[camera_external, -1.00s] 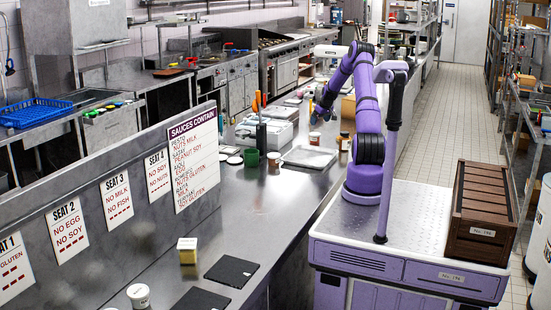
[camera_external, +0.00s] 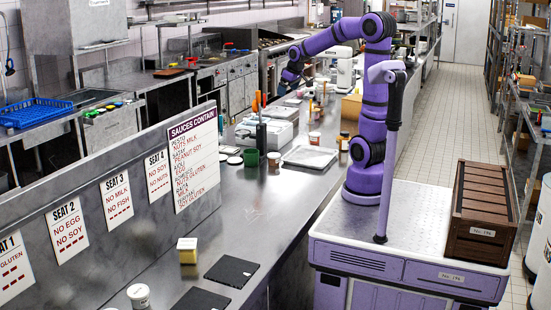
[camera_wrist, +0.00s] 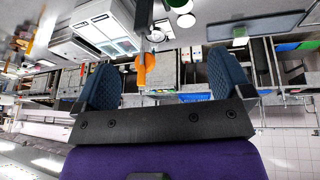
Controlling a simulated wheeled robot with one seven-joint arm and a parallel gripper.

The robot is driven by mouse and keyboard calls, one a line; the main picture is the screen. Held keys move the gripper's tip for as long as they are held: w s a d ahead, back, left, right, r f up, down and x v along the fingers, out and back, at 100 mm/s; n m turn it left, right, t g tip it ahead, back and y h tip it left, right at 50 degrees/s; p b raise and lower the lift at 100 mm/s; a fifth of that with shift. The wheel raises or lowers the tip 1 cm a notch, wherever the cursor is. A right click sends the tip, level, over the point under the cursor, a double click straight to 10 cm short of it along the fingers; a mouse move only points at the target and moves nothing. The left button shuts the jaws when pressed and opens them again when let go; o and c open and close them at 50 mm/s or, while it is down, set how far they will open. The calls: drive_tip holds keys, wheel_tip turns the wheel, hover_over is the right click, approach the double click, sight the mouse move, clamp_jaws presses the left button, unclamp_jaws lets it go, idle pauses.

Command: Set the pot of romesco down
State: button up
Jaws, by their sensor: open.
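My gripper (camera_external: 288,80) is raised above the far part of the steel counter (camera_external: 235,205). In the wrist view its two blue fingers stand wide apart (camera_wrist: 163,70), with no pot between them. Several small pots stand on the counter: one (camera_external: 316,113) below and right of my gripper, one with a reddish label (camera_external: 314,138) nearer, and a white-lidded one (camera_external: 139,296) at the front. Their labels are too small to read, so I cannot tell which holds romesco.
A grey tray (camera_external: 310,157), a green cup (camera_external: 251,158) and a white appliance (camera_external: 264,133) with upright orange-handled tools beside it stand on the counter. Two dark mats (camera_external: 232,271) lie nearer, by a yellowish block (camera_external: 187,251). The counter between is clear.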

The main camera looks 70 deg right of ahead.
drive_tip(key=s+a+n+t+y, duration=0.1)
drive_tip(key=s+a, duration=1.6)
drive_tip(key=s, duration=0.4)
drive_tip(key=shift+a+r+n+y, duration=0.15)
drive_tip(key=shift+r+n+y, duration=0.15)
drive_tip(key=shift+n+y, duration=0.1)
